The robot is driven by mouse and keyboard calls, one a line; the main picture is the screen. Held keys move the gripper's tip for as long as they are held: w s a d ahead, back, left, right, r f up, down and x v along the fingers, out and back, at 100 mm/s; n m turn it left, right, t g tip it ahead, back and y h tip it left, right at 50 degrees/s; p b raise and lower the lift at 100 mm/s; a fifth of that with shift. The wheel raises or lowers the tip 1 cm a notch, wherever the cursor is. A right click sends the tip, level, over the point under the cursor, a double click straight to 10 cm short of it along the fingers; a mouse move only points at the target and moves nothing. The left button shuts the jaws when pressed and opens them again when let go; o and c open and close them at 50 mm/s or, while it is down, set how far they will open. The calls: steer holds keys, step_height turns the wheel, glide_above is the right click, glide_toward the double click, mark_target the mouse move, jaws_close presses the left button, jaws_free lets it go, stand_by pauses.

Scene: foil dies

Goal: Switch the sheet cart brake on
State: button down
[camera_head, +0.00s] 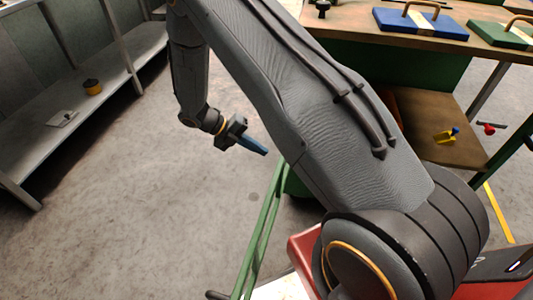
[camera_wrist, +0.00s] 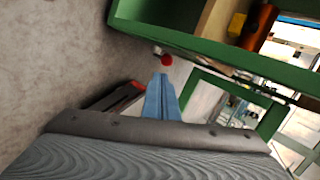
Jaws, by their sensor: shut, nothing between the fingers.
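My gripper (camera_head: 256,146) hangs over the bare floor left of centre in the head view, its narrow blue fingers shut and empty. The fingers also show in the wrist view (camera_wrist: 162,94), close together. A small red knob (camera_wrist: 166,60) with a pale piece beside it lies just beyond the fingertips in that picture, apart from them; I cannot tell whether it is the brake. In the head view, a red knob (camera_head: 489,128) on a dark bar sits by the wooden lower shelf at the right. A green rail frame (camera_head: 264,222), possibly the cart's, stands below my gripper, partly behind my arm.
A wooden-topped bench (camera_head: 345,35) at the upper right bears a blue die (camera_head: 400,22) and a green die (camera_head: 495,37) with handles. A grey shelf unit (camera_head: 100,100) with a yellow pot (camera_head: 92,87) stands at the left. The floor between is clear.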

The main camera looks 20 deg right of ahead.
steer(key=shift+a+r, duration=0.15)
steer(key=shift+r, duration=0.05)
steer(key=shift+w+a+f, duration=0.3)
steer(key=shift+a+f, duration=0.15)
steer(key=shift+f, duration=0.15)
steer(key=shift+w+a+f, duration=0.3)
steer(key=shift+a+f, duration=0.15)
steer(key=shift+f, duration=0.15)
steer(key=d+r+b+x, duration=0.1)
steer(key=d+r+x, duration=0.1)
steer(key=x, duration=1)
steer(key=shift+s, duration=0.45)
